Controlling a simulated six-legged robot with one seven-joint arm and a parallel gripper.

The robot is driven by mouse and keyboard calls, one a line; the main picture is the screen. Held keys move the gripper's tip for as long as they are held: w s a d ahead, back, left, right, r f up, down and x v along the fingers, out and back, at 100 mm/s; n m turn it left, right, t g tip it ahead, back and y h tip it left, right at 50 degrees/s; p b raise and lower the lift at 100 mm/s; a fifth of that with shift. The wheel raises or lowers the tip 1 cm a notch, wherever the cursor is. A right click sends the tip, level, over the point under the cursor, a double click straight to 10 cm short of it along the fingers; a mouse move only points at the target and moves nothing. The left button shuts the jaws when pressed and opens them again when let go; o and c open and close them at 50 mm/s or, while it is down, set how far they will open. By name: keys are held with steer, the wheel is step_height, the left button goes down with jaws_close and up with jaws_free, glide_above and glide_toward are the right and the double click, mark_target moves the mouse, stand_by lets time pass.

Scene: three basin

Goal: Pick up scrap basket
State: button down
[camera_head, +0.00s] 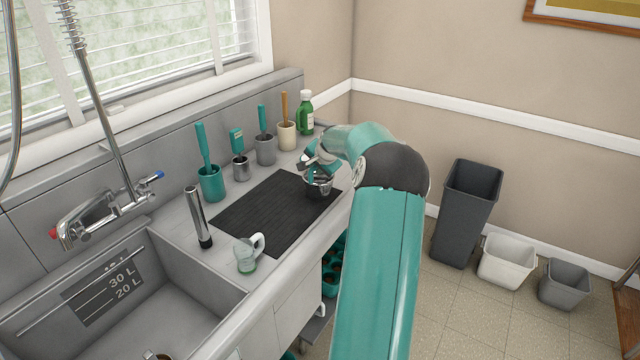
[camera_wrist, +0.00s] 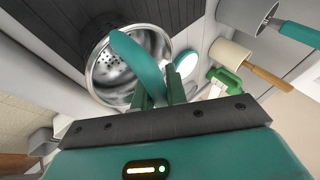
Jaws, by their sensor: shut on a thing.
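The scrap basket (camera_head: 320,187) is a small shiny metal bowl at the right end of the dark mat (camera_head: 262,214) on the counter. In the wrist view the scrap basket (camera_wrist: 112,72) shows its round rim and perforated bottom. I cannot tell whether the basket touches the mat.
Holders with brushes, including a teal cup (camera_head: 212,184) and a cream cup (camera_head: 287,136), line the back beside a green bottle (camera_head: 305,113). A glass mug (camera_head: 246,257) and a metal cylinder (camera_head: 197,218) stand near the sink (camera_head: 180,325). Bins (camera_head: 467,213) stand on the floor right.

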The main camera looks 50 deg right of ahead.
steer(key=shift+r, duration=0.15)
steer(key=shift+r, duration=1.65)
steer(key=shift+d, duration=0.1)
